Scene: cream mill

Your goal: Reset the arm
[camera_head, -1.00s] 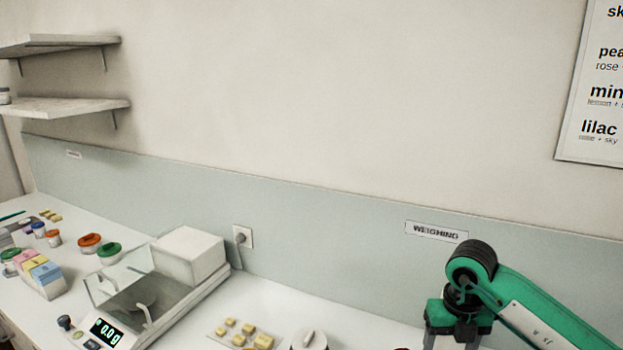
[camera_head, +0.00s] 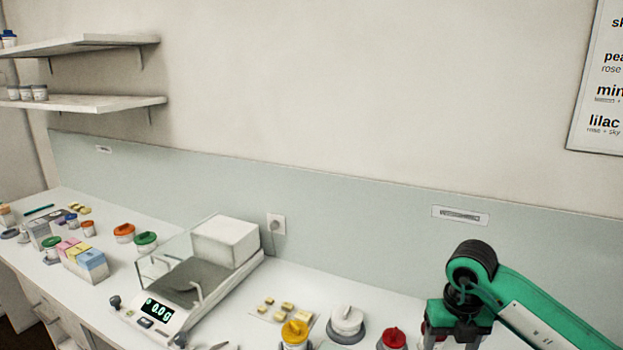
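My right arm comes in from the right edge, green and black, bent at a joint. Its gripper (camera_head: 456,338) points down at the bottom edge, over the counter (camera_head: 375,302). The fingertips are cut off by the frame, so I cannot tell whether it is open or shut. My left arm and gripper are out of view.
A weighing scale (camera_head: 178,316) reading 0.0 g stands left of centre on the counter. Yellow (camera_head: 295,333), white (camera_head: 346,321) and red-lidded (camera_head: 392,340) containers stand near my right gripper. Colored boxes (camera_head: 84,262) and several jars are at left; two shelves (camera_head: 85,103) hang above.

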